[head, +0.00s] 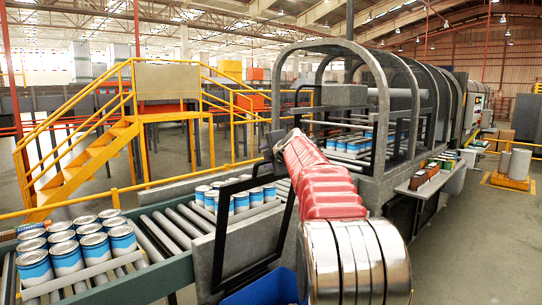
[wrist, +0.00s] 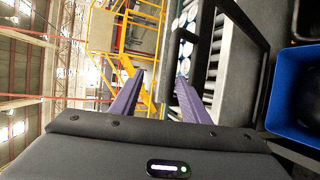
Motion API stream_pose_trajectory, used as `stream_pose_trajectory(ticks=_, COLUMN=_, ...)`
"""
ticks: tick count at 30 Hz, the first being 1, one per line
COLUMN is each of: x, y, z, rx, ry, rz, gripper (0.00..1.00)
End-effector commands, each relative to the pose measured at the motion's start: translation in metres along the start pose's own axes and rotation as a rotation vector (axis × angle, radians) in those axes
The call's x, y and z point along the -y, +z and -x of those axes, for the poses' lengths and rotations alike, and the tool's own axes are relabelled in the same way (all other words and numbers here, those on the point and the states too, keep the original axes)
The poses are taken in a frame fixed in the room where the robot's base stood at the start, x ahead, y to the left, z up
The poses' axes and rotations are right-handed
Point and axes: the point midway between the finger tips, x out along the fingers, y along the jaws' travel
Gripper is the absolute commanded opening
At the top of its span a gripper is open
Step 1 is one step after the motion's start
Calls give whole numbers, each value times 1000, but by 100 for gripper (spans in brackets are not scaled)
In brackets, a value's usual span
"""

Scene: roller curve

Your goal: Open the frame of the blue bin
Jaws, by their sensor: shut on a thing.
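The blue bin (head: 262,290) shows at the bottom edge of the head view, partly cut off. It also shows at the right of the wrist view (wrist: 290,103). A black rectangular frame (head: 219,240) stands tilted up beside the bin, and part of it is hidden behind my arm. In the wrist view its dark bars (wrist: 246,22) run just right of my fingers. My gripper (wrist: 161,78) has two purple fingers with a gap between them. It is shut on the frame, though the exact contact is hard to see. In the head view my red-sleeved arm covers most of the gripper.
A roller conveyor (head: 165,233) carries blue and white cans (head: 66,258) on trays. A grey arched tunnel (head: 385,120) stands behind my arm, with a side shelf (head: 425,183). Yellow stairs (head: 80,165) rise at the left. Open floor lies at the right.

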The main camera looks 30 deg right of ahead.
Motion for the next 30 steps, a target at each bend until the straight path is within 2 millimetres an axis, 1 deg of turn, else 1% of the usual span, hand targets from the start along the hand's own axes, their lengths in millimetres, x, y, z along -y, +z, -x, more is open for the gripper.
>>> stream_pose_trajectory(ticks=1, x=-10, y=-1, z=11, rx=2, ry=16, rz=0, gripper=33)
stream_pose_trajectory(ticks=9, x=-7, y=-1, z=40, rx=1, ry=11, rz=1, gripper=33)
stream_pose_trajectory(ticks=13, x=-5, y=-1, z=50, rx=1, ry=8, rz=0, gripper=33)
stream_pose_trajectory(ticks=18, x=-3, y=-1, z=54, rx=0, ry=6, rz=-1, gripper=33)
stream_pose_trajectory(ticks=25, x=-3, y=-1, z=54, rx=-1, ry=5, rz=-1, gripper=33)
stream_pose_trajectory(ticks=30, x=-6, y=-5, z=56, rx=-2, ry=16, rz=-10, gripper=22)
